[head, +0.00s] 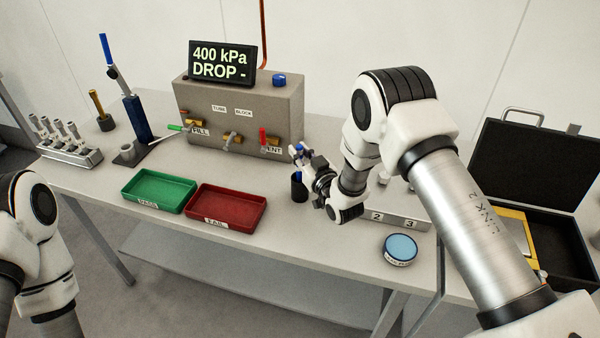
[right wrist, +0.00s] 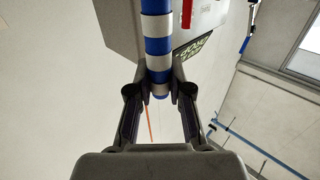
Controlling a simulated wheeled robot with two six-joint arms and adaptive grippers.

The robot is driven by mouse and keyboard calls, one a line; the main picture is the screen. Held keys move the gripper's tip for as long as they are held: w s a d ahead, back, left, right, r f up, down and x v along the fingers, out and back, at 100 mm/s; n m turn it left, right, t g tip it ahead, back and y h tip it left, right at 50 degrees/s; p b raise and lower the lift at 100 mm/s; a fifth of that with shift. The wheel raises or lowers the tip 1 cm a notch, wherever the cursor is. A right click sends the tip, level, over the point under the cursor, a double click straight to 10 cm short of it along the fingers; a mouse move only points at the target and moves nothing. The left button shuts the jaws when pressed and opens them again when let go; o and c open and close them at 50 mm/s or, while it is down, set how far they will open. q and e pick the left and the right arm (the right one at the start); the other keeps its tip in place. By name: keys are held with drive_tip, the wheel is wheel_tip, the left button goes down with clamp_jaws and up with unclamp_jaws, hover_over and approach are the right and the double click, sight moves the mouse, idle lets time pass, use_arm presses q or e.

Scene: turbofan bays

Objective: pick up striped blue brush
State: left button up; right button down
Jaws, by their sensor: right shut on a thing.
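The striped blue brush (right wrist: 157,45) has a blue-and-white banded handle that runs down between my right gripper's fingertips (right wrist: 160,92) in the right wrist view. The right gripper is shut on it. In the head view, the right gripper (head: 304,161) is low over the table in front of the grey test block, and a small blue bit of the brush (head: 299,148) shows beside the fingers. A dark cup (head: 299,189) stands right below the gripper. I cannot tell whether the brush's lower end is still in the cup. My left arm is at the left edge; its gripper is out of view.
The grey block (head: 238,115) with valves and a display stands behind. A green tray (head: 159,190) and a red tray (head: 226,207) lie left of the cup. A blue-topped round tin (head: 400,248) and an open black case (head: 529,165) are to the right.

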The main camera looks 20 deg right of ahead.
drive_tip(key=shift+w+r, duration=0.1)
drive_tip(key=shift+r, duration=0.2)
wheel_tip(320, 180, up, 9)
drive_tip(key=b, duration=0.3)
drive_tip(key=shift+f, duration=0.15)
drive_tip(key=shift+r, duration=0.25)
